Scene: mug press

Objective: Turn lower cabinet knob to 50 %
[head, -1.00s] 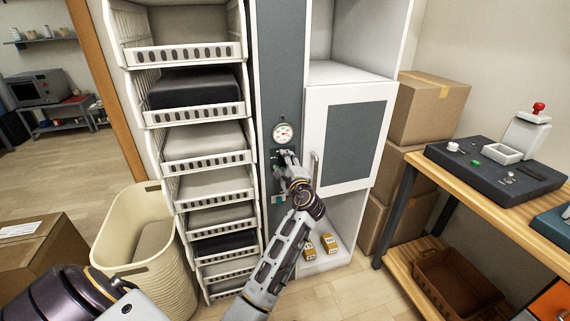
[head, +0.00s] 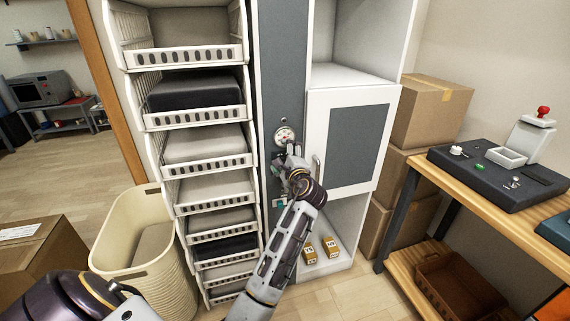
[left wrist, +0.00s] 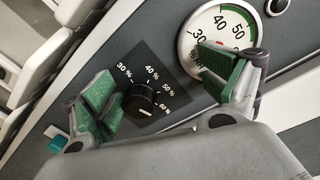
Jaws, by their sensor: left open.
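The black round knob (left wrist: 139,101) sits on a dark plate marked 30 % to 60 % in the left wrist view. A pale mark on it appears near the 60 % side, but I cannot read it exactly. A round white gauge (left wrist: 222,42) is above the knob and also shows in the head view (head: 284,134). My left gripper (head: 293,152) is open in front of the cabinet's grey panel and hides the knob in the head view. In the left wrist view its green-padded fingers (left wrist: 165,92) are apart, one beside the knob, one overlapping the gauge. My right gripper is out of view.
A white cabinet door (head: 352,145) with an upright handle is close to the right of my gripper. A beige basket (head: 122,262) and wooden bench (head: 470,200) flank the floor.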

